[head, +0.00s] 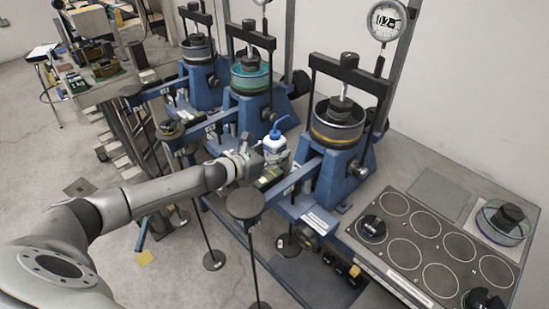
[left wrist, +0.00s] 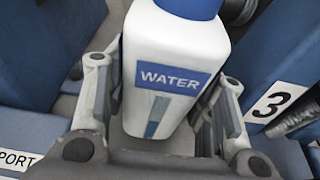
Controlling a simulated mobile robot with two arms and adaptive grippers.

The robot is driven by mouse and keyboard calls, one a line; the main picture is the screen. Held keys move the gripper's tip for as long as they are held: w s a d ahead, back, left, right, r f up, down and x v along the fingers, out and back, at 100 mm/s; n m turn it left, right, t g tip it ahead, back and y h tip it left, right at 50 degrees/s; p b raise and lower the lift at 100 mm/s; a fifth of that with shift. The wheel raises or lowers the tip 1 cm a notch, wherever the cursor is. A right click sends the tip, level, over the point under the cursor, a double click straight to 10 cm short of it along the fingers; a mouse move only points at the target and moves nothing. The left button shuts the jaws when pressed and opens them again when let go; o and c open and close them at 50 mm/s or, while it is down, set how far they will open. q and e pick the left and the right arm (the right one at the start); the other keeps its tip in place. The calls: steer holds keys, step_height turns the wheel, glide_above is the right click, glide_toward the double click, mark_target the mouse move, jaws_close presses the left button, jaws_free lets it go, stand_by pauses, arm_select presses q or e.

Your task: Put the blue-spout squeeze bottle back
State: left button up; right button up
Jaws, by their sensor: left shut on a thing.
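The blue-spout squeeze bottle (head: 273,146) is white with a blue cap and a bent blue spout. In the head view it is upright between the middle and the nearest blue lever frames. My left gripper (head: 259,159) reaches it from the left and is shut on its body. In the left wrist view the bottle (left wrist: 168,57) stands between the two fingers of the left gripper (left wrist: 162,98), with its blue "WATER" label facing the camera. Its spout is outside that view. Whether its base touches a surface is hidden. My right gripper is not in view.
The nearest lever frame (head: 345,180) stands right of the bottle, the middle one (head: 247,108) behind it. Their lever arms and hanging weights crowd the gripper. A grey plate with round marked spots (head: 405,262) lies on the bench at right. A dial gauge (head: 385,20) is above.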

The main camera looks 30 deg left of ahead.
arm_select(q)
steer(key=shift+w+f, duration=0.1)
steer(key=shift+f, duration=0.6)
steer(key=shift+f, duration=0.1)
steer(key=o, duration=0.8)
